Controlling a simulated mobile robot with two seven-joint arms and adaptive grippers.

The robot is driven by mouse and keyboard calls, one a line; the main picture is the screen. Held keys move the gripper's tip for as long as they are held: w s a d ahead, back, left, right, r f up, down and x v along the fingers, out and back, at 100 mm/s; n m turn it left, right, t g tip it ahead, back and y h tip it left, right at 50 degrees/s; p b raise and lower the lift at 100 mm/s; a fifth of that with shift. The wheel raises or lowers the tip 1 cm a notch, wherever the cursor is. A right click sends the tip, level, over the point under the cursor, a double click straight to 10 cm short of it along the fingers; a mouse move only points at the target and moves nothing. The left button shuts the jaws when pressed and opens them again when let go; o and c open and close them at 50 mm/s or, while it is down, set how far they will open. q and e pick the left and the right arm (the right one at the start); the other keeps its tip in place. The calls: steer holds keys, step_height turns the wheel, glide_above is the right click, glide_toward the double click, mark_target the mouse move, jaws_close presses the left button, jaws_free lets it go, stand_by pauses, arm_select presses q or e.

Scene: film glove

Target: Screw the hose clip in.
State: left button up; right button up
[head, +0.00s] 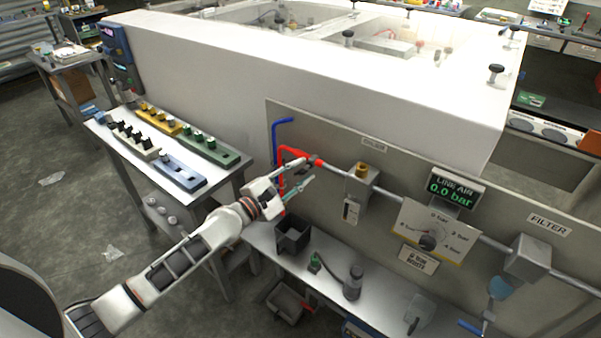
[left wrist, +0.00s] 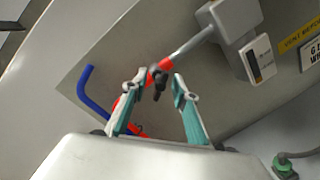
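A small dark hose clip (left wrist: 157,80) sits on the red hose where it meets the grey pipe (left wrist: 193,46) in the left wrist view. In the head view the red hose (head: 282,168) rises on the panel and bends right to the pipe; the clip is too small to make out there. My left gripper (head: 308,171) reaches in from the left to that joint. In the left wrist view its two teal-lined fingers (left wrist: 158,78) stand apart on either side of the clip. I cannot tell whether either finger touches it. My right gripper is in neither view.
A blue hose (head: 275,140) bends beside the red one. Right along the pipe are a valve box (head: 361,182), a gauge plate (head: 434,230) and a display reading 0.0 bar (head: 455,188). A shelf below holds a dark bin (head: 292,238). A bench with switch boxes (head: 207,148) stands left.

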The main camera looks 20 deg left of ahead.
arm_select(q)
steer(key=shift+c, duration=0.3)
jaws_close()
steer(key=shift+m, duration=0.4)
